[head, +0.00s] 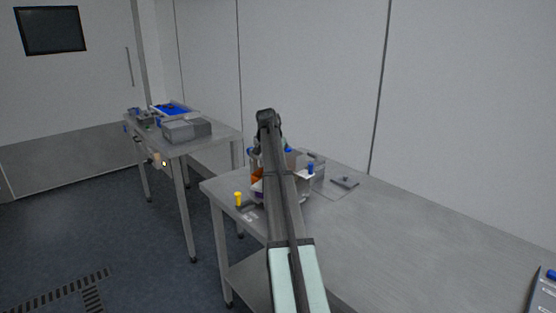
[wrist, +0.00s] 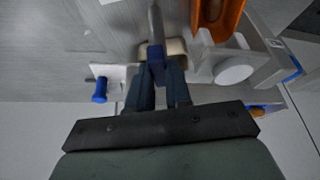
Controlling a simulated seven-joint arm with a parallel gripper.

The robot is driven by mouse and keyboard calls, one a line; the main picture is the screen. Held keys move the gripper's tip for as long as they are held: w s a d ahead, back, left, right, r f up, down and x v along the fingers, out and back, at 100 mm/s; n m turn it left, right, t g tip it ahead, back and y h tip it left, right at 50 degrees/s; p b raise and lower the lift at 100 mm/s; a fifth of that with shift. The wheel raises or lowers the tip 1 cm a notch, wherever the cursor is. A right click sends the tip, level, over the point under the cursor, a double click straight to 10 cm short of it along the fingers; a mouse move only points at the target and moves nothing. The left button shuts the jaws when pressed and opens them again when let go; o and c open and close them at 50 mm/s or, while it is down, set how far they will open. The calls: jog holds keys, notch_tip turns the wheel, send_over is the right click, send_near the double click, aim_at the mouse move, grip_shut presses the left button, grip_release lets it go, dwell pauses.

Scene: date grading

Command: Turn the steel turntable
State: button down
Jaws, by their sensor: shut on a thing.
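The steel turntable (head: 303,188) stands on the near steel table in the head view, mostly hidden behind my arm. Orange and white items and blue pegs show around it. In the wrist view, my gripper (wrist: 158,77) is shut on a blue handle (wrist: 156,57) with a grey stem running up from it. An orange bin (wrist: 217,18) and a round white piece (wrist: 233,70) lie to the right of the fingers. Another blue peg (wrist: 100,90) stands apart on the left. My gripper's fingertips are hidden in the head view.
A yellow-topped item (head: 238,198) stands at the table's left edge. A small grey device (head: 345,182) lies right of the turntable. A second table (head: 215,137) with grey boxes (head: 187,130) and a blue tray (head: 172,108) stands behind.

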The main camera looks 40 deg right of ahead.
jog(key=shift+w+m+g, duration=0.15)
jog(key=shift+m+g, duration=0.75)
jog(key=shift+m, duration=1.3)
jog(key=shift+w+m+g, duration=0.15)
jog(key=shift+m+g, duration=0.55)
jog(key=shift+m, duration=1.4)
jog(key=shift+w+d+m+g+y, duration=0.1)
jog(key=shift+m+g+y, duration=0.3)
jog(key=shift+m, duration=0.8)
jog(key=shift+d+m+g+y, duration=0.1)
jog(key=shift+m+g+y, duration=0.3)
jog(key=shift+m, duration=0.8)
jog(key=shift+m+y, duration=0.3)
jog(key=shift+m, duration=0.8)
jog(key=shift+m+g, duration=0.3)
jog(key=shift+m, duration=0.3)
jog(key=c, duration=1)
grip_release()
jog(key=shift+c, duration=0.2)
